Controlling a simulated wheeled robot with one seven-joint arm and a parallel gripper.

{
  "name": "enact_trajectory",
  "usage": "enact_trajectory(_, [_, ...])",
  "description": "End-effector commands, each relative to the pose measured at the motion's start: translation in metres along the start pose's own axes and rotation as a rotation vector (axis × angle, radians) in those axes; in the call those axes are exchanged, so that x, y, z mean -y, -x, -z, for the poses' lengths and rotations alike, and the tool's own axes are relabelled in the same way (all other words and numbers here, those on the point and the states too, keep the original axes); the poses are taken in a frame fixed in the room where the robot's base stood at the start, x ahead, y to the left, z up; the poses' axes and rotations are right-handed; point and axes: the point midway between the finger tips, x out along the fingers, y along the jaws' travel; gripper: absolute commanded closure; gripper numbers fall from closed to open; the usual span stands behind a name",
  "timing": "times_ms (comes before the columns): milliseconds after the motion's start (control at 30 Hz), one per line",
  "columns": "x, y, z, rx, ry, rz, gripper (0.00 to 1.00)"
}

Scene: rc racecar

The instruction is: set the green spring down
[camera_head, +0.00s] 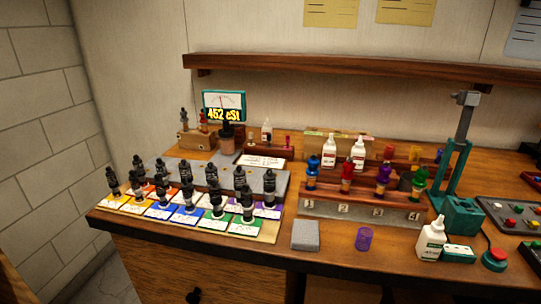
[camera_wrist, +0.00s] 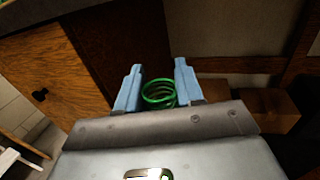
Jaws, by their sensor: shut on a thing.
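The green spring (camera_wrist: 159,94) is an open wire coil between the two blue fingertips of my gripper (camera_wrist: 158,86) in the wrist view. My gripper is shut on it. Dark wooden furniture fills the view behind the spring, and I see no surface touching it. Neither my gripper nor the green spring shows in the head view. The wooden bench top (camera_head: 338,258) there has a bare strip along its front edge.
A small purple coil (camera_head: 364,239) stands near the bench's front edge, beside a grey block (camera_head: 305,235). Behind them a numbered rack (camera_head: 352,209) holds coloured dampers. Several black dampers stand on coloured cards at left. A white bottle (camera_head: 430,240) and a teal press (camera_head: 461,214) stand at right.

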Motion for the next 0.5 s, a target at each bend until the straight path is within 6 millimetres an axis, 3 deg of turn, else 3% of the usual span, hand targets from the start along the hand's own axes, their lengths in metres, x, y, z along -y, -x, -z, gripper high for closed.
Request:
enact_trajectory(267, [-0.030,-0.003,0.037,-0.001,-0.002,0.015,0.91])
enact_trajectory(500, [-0.028,-0.001,0.035,0.004,0.004,0.019,0.91])
